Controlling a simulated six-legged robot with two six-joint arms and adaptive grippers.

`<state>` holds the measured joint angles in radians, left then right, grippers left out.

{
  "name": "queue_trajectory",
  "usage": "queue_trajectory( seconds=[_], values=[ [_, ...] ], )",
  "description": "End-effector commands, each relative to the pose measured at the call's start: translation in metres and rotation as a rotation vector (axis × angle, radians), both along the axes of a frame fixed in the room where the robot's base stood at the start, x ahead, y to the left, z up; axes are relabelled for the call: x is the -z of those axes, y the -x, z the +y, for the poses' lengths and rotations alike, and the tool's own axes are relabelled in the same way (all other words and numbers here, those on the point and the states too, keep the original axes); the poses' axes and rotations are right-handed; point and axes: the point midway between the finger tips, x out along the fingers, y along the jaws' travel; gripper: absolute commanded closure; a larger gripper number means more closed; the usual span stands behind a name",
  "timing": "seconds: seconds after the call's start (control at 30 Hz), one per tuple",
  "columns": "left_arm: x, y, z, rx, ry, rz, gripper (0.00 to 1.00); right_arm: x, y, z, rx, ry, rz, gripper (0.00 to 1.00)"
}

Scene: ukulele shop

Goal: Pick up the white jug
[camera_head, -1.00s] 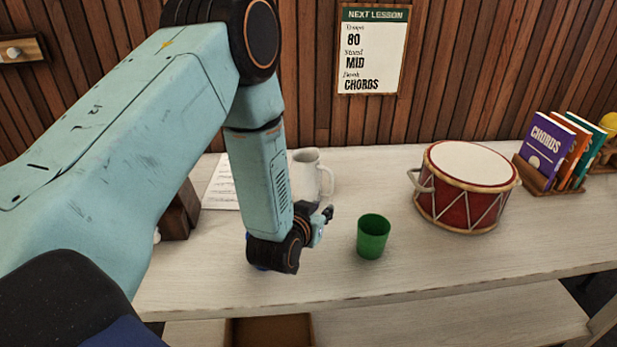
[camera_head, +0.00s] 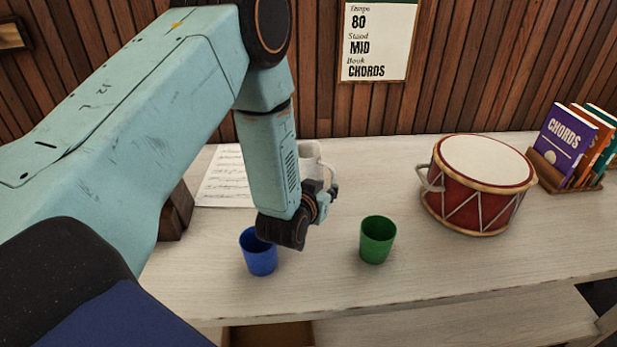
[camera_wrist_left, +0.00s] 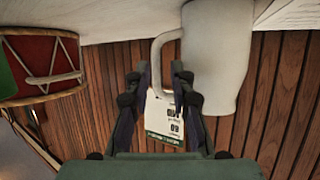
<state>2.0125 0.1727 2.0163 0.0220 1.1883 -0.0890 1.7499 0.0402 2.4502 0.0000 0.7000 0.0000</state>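The white jug (camera_head: 310,157) stands on the pale table behind my left forearm, which hides part of it. In the left wrist view the jug (camera_wrist_left: 217,55) appears upside down and close, with its handle (camera_wrist_left: 157,62) toward my fingers. My left gripper (camera_head: 330,192) is in front of the jug at its handle side. In the wrist view the left gripper (camera_wrist_left: 161,70) has its two fingers apart, with the handle showing between the tips. I cannot tell whether they touch it. My right gripper is out of view.
A blue cup (camera_head: 259,255) stands just below my left wrist, and a green cup (camera_head: 377,240) to its right. A red drum (camera_head: 476,188) and a book rack (camera_head: 565,180) stand further right. A music sheet (camera_head: 222,180) lies left.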

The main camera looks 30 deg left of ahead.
Motion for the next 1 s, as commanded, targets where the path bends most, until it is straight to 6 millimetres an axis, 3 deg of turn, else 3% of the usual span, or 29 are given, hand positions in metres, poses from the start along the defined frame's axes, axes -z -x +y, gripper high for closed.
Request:
queue_trajectory(
  seconds=[0.4, 0.73, 1.0],
  values=[
    [0.021, -0.045, 0.003, 0.0, -0.001, -0.001, 0.77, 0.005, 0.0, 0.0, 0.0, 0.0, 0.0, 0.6],
    [0.022, -0.052, 0.006, 0.0, 0.0, 0.0, 0.77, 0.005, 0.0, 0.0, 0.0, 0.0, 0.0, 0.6],
    [0.022, -0.052, 0.006, 0.0, 0.0, 0.0, 0.99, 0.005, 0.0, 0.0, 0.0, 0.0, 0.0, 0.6]
  ],
)
